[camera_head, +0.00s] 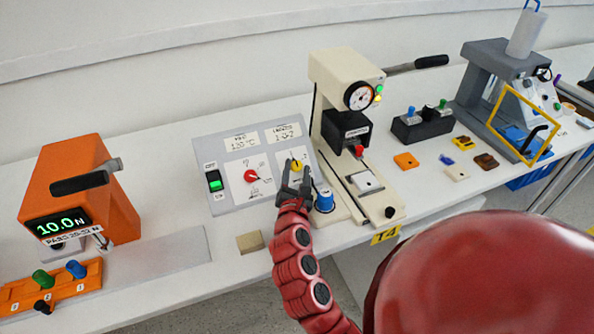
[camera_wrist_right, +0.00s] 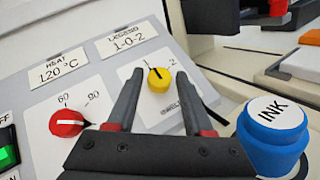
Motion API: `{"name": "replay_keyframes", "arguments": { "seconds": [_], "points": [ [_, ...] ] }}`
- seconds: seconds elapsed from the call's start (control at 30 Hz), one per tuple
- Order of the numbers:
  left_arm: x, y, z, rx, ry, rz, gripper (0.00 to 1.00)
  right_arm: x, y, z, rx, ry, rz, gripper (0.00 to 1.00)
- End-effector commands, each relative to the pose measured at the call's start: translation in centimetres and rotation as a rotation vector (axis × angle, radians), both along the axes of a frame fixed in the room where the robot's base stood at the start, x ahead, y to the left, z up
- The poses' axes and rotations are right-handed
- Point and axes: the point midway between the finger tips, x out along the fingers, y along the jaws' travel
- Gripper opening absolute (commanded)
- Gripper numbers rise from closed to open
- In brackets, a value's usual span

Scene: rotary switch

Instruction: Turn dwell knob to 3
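The yellow knob (camera_head: 296,165) is on the sloped grey control panel (camera_head: 231,200). In the right wrist view the yellow knob (camera_wrist_right: 159,81) has a dark pointer line tilted up and slightly left. A 2 shows to its upper right and a mark to its upper left; a 3 cannot be made out, and the lower label is partly hidden. My right gripper (camera_head: 297,176) is at the knob. In the wrist view the right gripper (camera_wrist_right: 159,76) is open, with one finger on each side of the knob and visible gaps. My left gripper is not in view.
The red knob (camera_wrist_right: 67,123) and lit green switch (camera_head: 215,182) are left of the yellow knob. A blue INK bottle (camera_head: 324,201) stands close to the right of my gripper. The cream press (camera_head: 335,75) stands behind it. A small tan block (camera_head: 250,242) lies in front of the panel.

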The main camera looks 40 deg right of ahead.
Motion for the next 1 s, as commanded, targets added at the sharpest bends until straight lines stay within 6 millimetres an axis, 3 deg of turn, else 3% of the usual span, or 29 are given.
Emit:
{"name": "replay_keyframes", "arguments": {
  "seconds": [0.03,0.27,0.67,1.0],
  "points": [
    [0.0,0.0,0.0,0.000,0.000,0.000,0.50,0.0,0.0,0.0,0.000,0.000,0.000,0.41],
    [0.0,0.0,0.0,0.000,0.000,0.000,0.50,0.0,0.0,0.0,0.000,0.000,0.000,0.00],
    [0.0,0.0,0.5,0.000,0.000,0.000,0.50,0.1,0.2,0.2,0.021,-0.005,-0.024,0.00],
    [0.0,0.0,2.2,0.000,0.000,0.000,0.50,0.4,0.5,0.7,0.142,-0.037,-0.176,0.00]
  ]
}}
